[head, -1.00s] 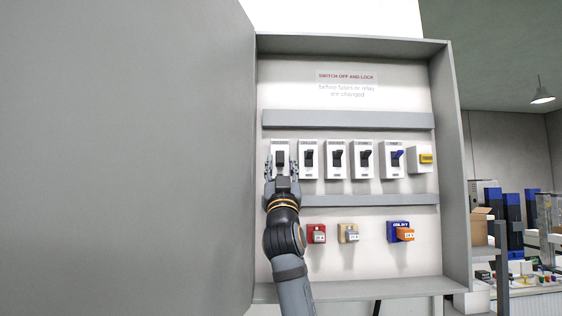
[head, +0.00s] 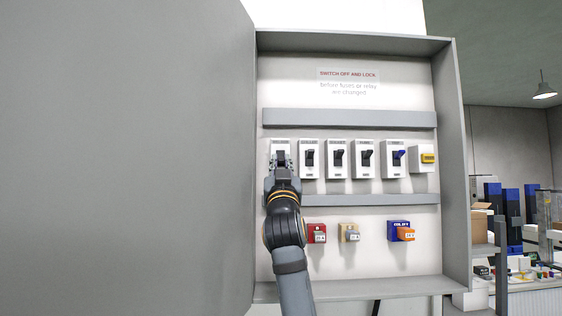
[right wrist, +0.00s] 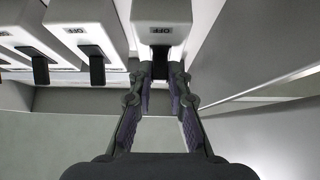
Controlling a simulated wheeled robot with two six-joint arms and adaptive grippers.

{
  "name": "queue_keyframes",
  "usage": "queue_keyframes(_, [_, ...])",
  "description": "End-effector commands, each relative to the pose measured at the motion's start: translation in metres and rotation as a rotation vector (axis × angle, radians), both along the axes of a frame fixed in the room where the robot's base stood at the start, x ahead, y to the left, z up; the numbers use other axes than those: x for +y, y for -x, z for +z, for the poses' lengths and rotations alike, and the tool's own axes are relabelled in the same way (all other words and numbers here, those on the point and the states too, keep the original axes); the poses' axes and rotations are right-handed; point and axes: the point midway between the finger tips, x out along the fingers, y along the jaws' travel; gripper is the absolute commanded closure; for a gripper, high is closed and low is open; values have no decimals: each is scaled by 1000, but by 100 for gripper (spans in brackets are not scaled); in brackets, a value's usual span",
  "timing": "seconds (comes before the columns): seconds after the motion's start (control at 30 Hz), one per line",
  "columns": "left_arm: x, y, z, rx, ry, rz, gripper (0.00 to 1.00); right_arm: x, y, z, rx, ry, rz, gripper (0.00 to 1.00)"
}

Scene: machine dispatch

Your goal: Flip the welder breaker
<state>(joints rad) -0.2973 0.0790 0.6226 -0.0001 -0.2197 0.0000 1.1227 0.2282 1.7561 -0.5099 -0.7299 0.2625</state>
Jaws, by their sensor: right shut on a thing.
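A row of white breakers with dark levers is in the open cabinet. The leftmost breaker (head: 280,143) has my right gripper (head: 282,163) in front of its lower half. Its label is too small to read in the head view. In the right wrist view, the fingers of my right gripper (right wrist: 160,72) are shut on the black lever (right wrist: 160,60) of this breaker (right wrist: 161,12), from both sides. The print "OFF" shows on its face, upside down. My left gripper is not in view.
Several similar breakers (head: 338,150) stand close to the right, one with a blue lever. Red (head: 316,225), beige and blue blocks sit below the lower rail (head: 380,199). The grey cabinet door (head: 130,150) stands close at left.

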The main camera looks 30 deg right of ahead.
Motion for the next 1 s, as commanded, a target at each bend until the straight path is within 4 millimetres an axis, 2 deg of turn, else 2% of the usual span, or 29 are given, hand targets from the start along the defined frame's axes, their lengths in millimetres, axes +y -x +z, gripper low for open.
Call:
queue_keyframes(0.03, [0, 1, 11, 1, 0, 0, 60, 1, 1, 9, 27, -19, 2, 100])
queue_keyframes(0.43, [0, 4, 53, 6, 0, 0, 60, 2, 3, 26, 329, -204, 2, 100])
queue_keyframes(0.63, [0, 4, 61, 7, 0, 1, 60, 2, 3, 31, 460, -283, 2, 100])
queue_keyframes(1.0, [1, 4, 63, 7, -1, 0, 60, 0, 1, 36, 605, -373, 0, 100])
